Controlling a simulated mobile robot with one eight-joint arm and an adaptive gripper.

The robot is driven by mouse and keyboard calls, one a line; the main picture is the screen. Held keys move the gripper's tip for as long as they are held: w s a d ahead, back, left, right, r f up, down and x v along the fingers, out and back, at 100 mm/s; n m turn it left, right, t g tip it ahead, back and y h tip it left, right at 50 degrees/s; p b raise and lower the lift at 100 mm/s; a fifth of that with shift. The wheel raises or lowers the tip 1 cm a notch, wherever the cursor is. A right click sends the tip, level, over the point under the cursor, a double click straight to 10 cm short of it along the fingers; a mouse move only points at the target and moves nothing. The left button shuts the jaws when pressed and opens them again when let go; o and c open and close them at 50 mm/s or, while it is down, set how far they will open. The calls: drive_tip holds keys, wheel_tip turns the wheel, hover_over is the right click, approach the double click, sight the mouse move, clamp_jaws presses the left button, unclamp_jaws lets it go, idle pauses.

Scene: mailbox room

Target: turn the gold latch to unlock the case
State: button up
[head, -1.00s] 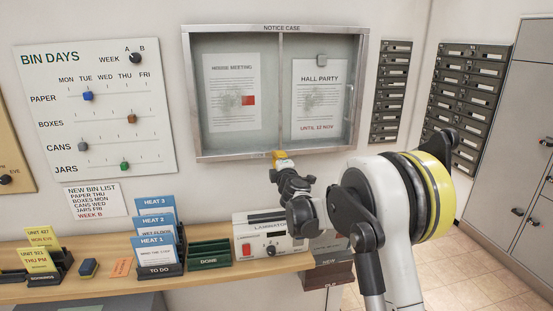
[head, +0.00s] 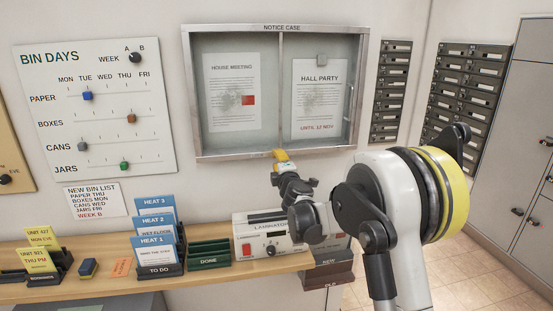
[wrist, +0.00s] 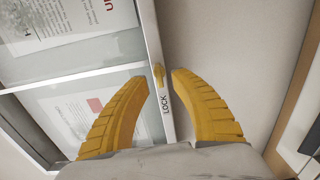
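The notice case (head: 365,60) is a metal-framed, glass-fronted box on the wall. The gold latch (wrist: 159,75) shows in the wrist view on its frame, beside the printed word LOCK (wrist: 165,104). In the head view the latch cannot be made out behind my gripper (head: 281,155), which is at the case's bottom edge. In the wrist view, my gripper's yellow fingers (wrist: 159,78) are open. The latch appears between the fingertips, with a gap on each side. I cannot tell how far the tips are from it in depth.
A wooden shelf (head: 100,290) runs below the case. It holds a laminator (head: 252,235), a green DONE rack (head: 209,255) and blue HEAT cards (head: 155,250). Dark mailboxes (head: 467,80) are on the right. The wall just below the case is clear.

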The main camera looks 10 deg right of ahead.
drive_tip(key=s, duration=1)
drive_tip(key=shift+r, duration=0.15)
drive_tip(key=s+d+r+m+g+h+b, duration=0.1)
drive_tip(key=s+d+m+g+h, duration=0.15)
drive_tip(key=s+m, duration=0.5)
drive_tip(key=s+d+m+g+h, duration=0.2)
drive_tip(key=s+d+m+g, duration=0.15)
drive_tip(key=s, duration=0.75)
drive_tip(key=s+a+f+m+g+y, duration=0.1)
drive_tip(key=s+a+f+m, duration=0.1)
drive_tip(key=s, duration=0.5)
drive_tip(key=s+a+f+m+g+y, duration=0.1)
drive_tip(key=s+f+m+g+y, duration=0.1)
drive_tip(key=s+f, duration=0.3)
drive_tip(key=s+a+f+m+g+y+b, duration=0.1)
drive_tip(key=s+a+f+m+g, duration=0.1)
drive_tip(key=s, duration=0.9)
wheel_tip(320, 180, down, 2)
drive_tip(key=shift+a+f+m, duration=0.1)
drive_tip(key=shift+a+m, duration=0.25)
drive_tip(key=shift+m, duration=0.25)
drive_tip(key=shift+y, duration=0.25)
